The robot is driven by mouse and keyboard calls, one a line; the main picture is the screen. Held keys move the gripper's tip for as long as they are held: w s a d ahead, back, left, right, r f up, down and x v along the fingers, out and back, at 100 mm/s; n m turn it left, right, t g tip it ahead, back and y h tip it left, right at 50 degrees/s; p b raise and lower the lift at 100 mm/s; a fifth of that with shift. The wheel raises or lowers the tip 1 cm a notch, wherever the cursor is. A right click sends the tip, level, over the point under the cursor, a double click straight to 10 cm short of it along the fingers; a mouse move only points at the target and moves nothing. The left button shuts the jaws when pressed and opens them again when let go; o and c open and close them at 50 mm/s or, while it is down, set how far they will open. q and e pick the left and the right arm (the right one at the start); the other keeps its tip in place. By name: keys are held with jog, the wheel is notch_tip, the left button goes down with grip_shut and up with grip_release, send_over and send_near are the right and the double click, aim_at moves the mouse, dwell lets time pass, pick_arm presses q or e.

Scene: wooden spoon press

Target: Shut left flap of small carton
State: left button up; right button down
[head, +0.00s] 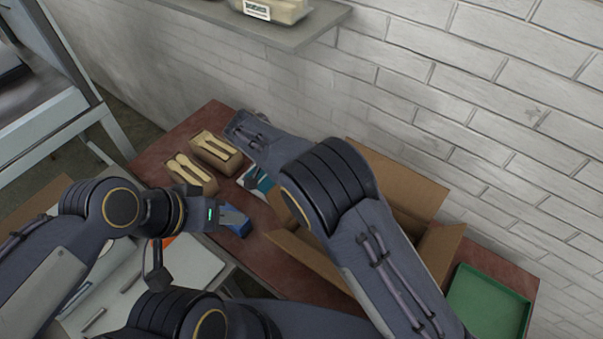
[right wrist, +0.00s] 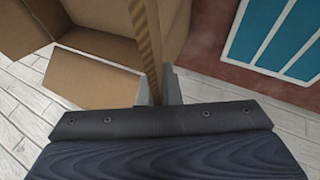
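The open brown carton (head: 405,180) stands on the dark red table, partly hidden behind my right arm, with several flaps spread outward. In the right wrist view, a flap's corrugated edge (right wrist: 147,40) runs between the two close fingers of my right gripper (right wrist: 158,90), which look shut on it. In the head view, my right arm covers most of the carton's left side and the right gripper's fingertips. My left gripper (head: 232,216) is left of the carton, at a small blue object (head: 238,228). Whether it grips this object is not clear.
Two small boxes with wooden cutlery (head: 190,173) stand at the table's back left. A teal-and-white item (right wrist: 275,38) lies beside the carton. A green tray (head: 488,302) is at the right. A brick wall and shelf (head: 300,35) bound the back.

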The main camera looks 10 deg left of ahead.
jog(key=d+y+b, duration=0.1)
jog(key=b, duration=0.3)
jog(key=shift+s+t+y, duration=0.15)
jog(key=shift+t+y, duration=0.15)
jog(key=shift+t, duration=0.1)
jog(key=shift+s+d+r+y+b, duration=0.15)
jog(key=shift+y+b, duration=0.15)
jog(key=shift+b, duration=0.2)
jog(key=shift+r, duration=0.15)
jog(key=c, duration=1.6)
grip_release()
jog(key=shift+b+v, duration=0.3)
jog(key=shift+v, duration=3.6)
